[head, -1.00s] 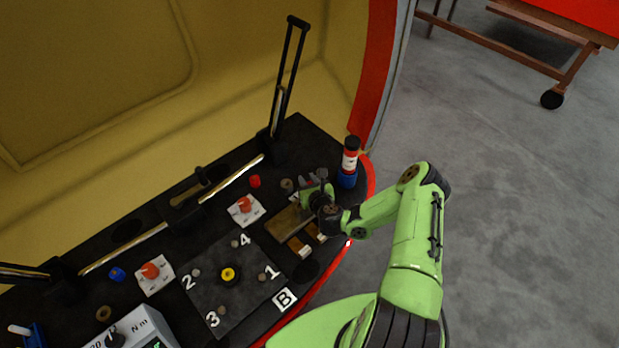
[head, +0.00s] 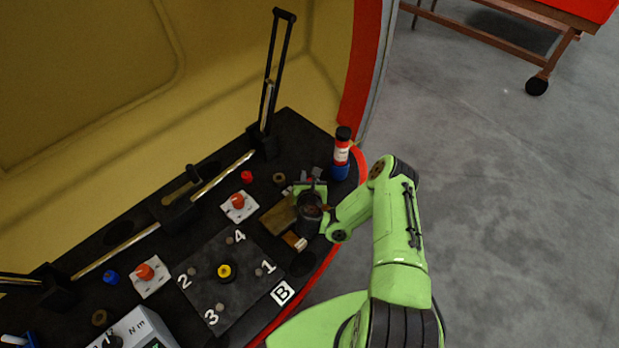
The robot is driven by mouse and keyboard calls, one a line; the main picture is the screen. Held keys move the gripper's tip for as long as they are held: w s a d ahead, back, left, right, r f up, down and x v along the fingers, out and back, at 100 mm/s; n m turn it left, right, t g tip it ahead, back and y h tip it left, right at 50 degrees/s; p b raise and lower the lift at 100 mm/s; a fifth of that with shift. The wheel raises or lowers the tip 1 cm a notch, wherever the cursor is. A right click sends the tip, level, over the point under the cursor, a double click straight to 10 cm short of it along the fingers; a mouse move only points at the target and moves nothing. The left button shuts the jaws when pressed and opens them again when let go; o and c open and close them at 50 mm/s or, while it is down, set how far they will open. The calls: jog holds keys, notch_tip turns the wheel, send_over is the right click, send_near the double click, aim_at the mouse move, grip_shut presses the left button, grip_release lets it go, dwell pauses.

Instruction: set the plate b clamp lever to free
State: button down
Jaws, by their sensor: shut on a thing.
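Plate B is the dark square plate (head: 205,295), with numbers 1 to 4, a yellow centre and a white B label (head: 283,292) at its lower right. Two red knobs on white label plates may be the clamp levers: one (head: 238,202) above the plate's 4, one (head: 146,272) left of the 2. Their label text is too small to read. My gripper (head: 311,190) is low over the right end of the bench, right of both knobs and apart from them. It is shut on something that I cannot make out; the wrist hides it.
A wooden block (head: 278,217) lies just left of my gripper. A red, white and blue bottle (head: 341,155) stands close behind it. Black-handled levers (head: 270,85) and a bar (head: 222,175) line the back. A meter (head: 140,330) is at lower left.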

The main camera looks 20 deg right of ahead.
jog(key=c, duration=1)
grip_release()
jog(key=shift+o, duration=0.2)
jog(key=shift+s+a+r, duration=0.1)
jog(key=shift+s+a, duration=0.25)
jog(key=shift+s, duration=0.05)
jog(key=p+v, duration=0.2)
jog(key=v, duration=1.2)
jog(key=shift+s+r, duration=0.3)
jog(key=shift+s, duration=0.1)
